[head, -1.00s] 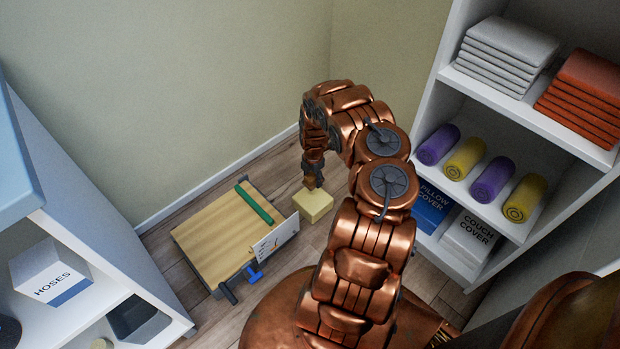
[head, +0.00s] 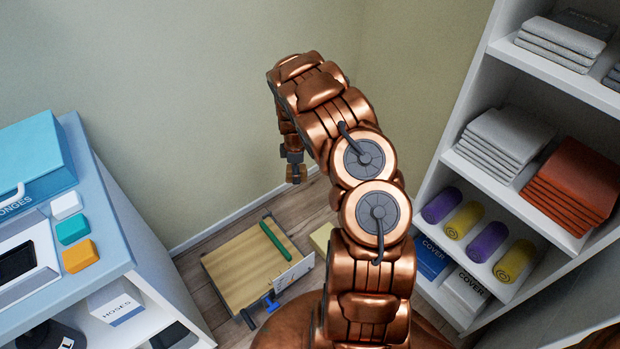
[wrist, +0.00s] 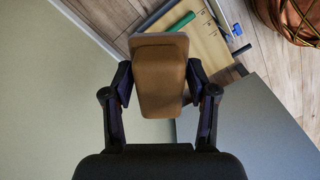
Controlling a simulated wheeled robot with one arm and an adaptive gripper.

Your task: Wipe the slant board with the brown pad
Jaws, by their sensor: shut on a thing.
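My gripper (head: 292,158) is up in the air near the wall, higher than the slant board. It is shut on the brown pad (wrist: 160,75), whose two sides are between the fingers in the wrist view. The pad shows small in the head view (head: 296,175). The slant board (head: 235,268), a light wooden panel, is on the floor below, apart from the pad. A green bar (head: 274,240) lies across it, and a white card (head: 294,274) stands at its right edge. The wrist view shows part of the board (wrist: 203,40).
A pale yellow block (head: 321,238) sits right of the board, partly behind my arm. A blue-topped cabinet (head: 105,225) with sponges stands at left. White shelves (head: 470,120) with towels and rolls stand at right. A grey surface (wrist: 255,110) fills the wrist view's lower right.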

